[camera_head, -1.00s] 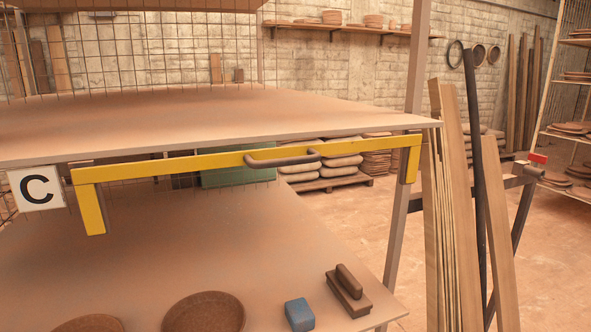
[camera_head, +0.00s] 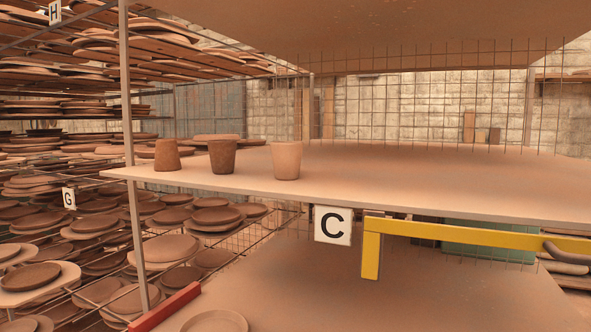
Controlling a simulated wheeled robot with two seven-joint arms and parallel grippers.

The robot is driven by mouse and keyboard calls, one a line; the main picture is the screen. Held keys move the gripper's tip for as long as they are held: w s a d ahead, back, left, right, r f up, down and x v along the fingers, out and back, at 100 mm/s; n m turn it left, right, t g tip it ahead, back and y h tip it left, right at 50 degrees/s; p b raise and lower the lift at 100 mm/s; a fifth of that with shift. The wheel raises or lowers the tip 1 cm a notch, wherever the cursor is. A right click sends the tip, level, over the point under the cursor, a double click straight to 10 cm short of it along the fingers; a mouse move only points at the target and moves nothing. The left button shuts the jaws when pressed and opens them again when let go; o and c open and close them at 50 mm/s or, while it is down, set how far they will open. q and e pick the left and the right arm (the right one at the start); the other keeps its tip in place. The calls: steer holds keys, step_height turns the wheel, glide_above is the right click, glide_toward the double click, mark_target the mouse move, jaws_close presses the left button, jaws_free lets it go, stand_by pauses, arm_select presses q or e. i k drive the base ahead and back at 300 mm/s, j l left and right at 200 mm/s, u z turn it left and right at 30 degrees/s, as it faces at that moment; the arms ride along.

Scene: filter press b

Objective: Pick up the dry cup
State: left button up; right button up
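Three clay cups stand in a row near the left end of the upper shelf board (camera_head: 420,185) marked C. The left cup (camera_head: 167,156) is reddish brown and narrows towards the top. The middle cup (camera_head: 223,157) is the darkest brown and widens towards the top. The right cup (camera_head: 287,161) is the palest, a light pinkish tan, and also widens slightly upward. The cups stand apart from one another, and none is held. Neither of my grippers shows in the head view.
A metal post (camera_head: 131,150) rises at the board's left end. Racks of clay plates (camera_head: 160,248) fill the left side. A sign C (camera_head: 332,225) and a yellow bar (camera_head: 470,234) hang below the board. Its right part is clear.

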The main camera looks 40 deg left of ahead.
mark_target(286, 156)
steer(key=u, duration=1.2)
